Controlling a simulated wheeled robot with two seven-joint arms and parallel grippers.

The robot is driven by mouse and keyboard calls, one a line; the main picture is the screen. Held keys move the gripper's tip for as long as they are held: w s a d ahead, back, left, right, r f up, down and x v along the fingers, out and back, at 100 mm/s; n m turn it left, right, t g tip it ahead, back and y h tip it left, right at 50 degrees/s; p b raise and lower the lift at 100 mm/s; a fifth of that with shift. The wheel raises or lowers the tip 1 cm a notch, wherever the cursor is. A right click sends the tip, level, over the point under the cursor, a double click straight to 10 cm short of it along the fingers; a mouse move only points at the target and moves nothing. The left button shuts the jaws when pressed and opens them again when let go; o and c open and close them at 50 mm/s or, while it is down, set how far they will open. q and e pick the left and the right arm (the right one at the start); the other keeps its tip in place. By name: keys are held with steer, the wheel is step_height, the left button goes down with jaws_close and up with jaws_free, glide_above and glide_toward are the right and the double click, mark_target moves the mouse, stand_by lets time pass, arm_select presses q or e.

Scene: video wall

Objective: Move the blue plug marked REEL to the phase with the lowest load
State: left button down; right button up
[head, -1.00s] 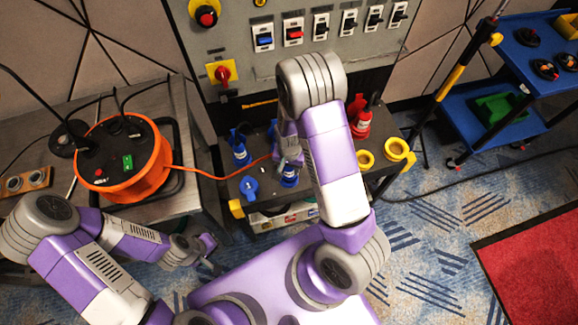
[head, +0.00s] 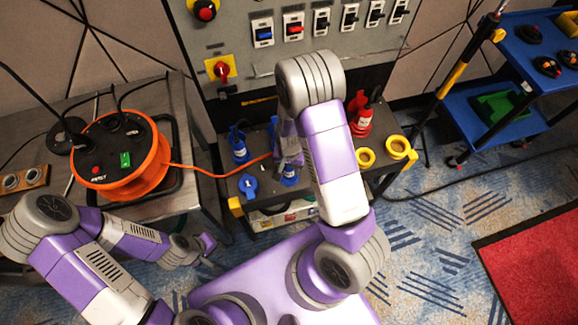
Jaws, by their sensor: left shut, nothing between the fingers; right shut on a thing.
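My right gripper (head: 288,158) is over the dark low bench (head: 225,190) below the panel, shut on a blue plug (head: 290,177), mostly hidden by the gripper and arm. An orange cable (head: 215,174) runs from the orange reel (head: 150,170) to this plug's area. I cannot read its marking. Another blue plug (head: 238,150) stands upright to the left, and a blue socket with its cap (head: 249,185) sits in front of it. A red plug (head: 362,118) stands to the right. My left gripper (head: 212,248) is shut and empty, low at the left.
The grey panel (head: 240,35) behind carries several switches and a red rotary knob on a yellow plate (head: 220,69). Two yellow rings (head: 398,147) lie at the bench's right. A blue cart (head: 470,125) stands at the right. The reel rests on a grey table (head: 200,190).

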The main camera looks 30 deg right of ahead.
steer(key=o, duration=1.2)
steer(key=shift+o, duration=0.5)
steer(key=o, duration=0.3)
steer(key=shift+o, duration=0.2)
steer(key=shift+r, duration=0.1)
steer(key=shift+r+p, duration=2.75)
steer(key=shift+r, duration=0.2)
steer(key=shift+f, duration=0.15)
